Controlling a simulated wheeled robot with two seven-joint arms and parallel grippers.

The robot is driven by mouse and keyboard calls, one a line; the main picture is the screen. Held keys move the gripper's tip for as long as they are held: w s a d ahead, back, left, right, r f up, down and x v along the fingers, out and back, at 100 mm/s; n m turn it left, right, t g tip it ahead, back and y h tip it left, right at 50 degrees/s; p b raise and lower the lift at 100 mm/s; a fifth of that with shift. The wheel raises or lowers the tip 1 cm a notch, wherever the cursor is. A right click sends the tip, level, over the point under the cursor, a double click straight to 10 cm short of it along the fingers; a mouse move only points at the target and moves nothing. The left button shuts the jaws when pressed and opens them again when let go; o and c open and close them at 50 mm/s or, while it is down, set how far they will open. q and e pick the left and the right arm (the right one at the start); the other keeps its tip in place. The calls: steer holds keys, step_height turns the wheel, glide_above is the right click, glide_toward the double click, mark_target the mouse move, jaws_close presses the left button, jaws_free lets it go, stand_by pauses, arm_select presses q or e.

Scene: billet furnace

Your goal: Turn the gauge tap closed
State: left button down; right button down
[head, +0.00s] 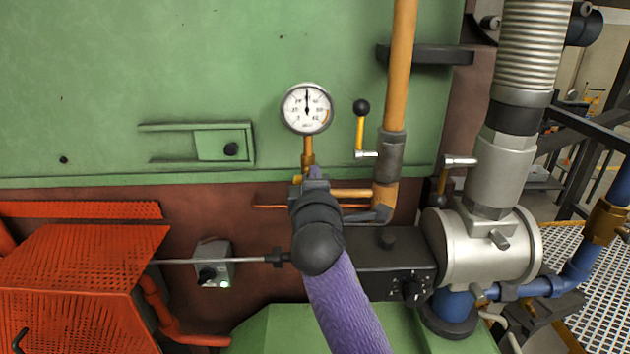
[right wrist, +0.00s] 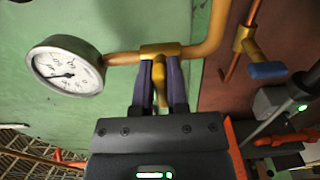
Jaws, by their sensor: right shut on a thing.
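The round white-faced gauge (head: 306,108) is on its brass stem in front of the green wall, and it also shows at left in the right wrist view (right wrist: 66,66). The brass gauge tap (right wrist: 158,50) sits on the pipe beside the gauge. My right gripper (right wrist: 160,70) has its two fingers on either side of the tap's yellow handle (right wrist: 160,85) and is shut on it. In the head view my right gripper (head: 314,174) is just below the gauge, and its wrist hides most of the tap. My left gripper is not in view.
A lever with a black knob (head: 361,107) and an orange vertical pipe (head: 400,70) stand right of the gauge. A silver valve body (head: 485,250) is at lower right. Orange mesh guards (head: 80,270) are at lower left. A blue-handled valve (right wrist: 267,70) shows in the wrist view.

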steer(key=shift+f, duration=0.1)
stand_by(0.3)
steer(key=c, duration=0.6)
jaws_free()
steer(key=shift+c, duration=0.2)
steer(key=s+b, duration=0.1)
steer(key=s, duration=0.9)
